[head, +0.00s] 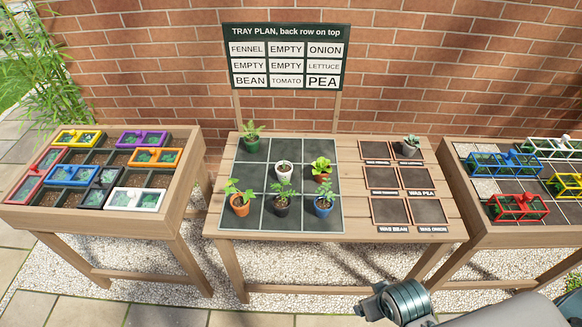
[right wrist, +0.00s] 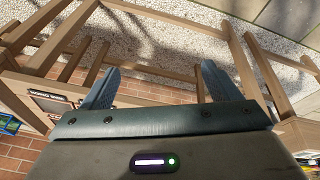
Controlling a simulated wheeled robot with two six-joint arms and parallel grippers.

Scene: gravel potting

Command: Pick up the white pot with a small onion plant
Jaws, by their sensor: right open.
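The white pot (head: 284,172) stands in the middle cell of the dark gridded tray (head: 253,172) on the centre table. A small plant shows at its top; its leaves are too small to make out clearly. My right gripper (right wrist: 158,72) is open and empty in the right wrist view, with both fingers apart above gravel and table legs. In the head view only part of my right arm shows at the bottom right, well in front of the table and away from the white pot. My left gripper is not in view.
Around the white pot stand a green pot (head: 250,145), an orange pot with lettuce-like leaves (head: 322,177), another orange pot (head: 239,208), a black pot (head: 281,210) and a blue pot (head: 323,211). A grey pot (head: 409,150) stands by empty labelled squares. The plan sign (head: 287,30) stands behind.

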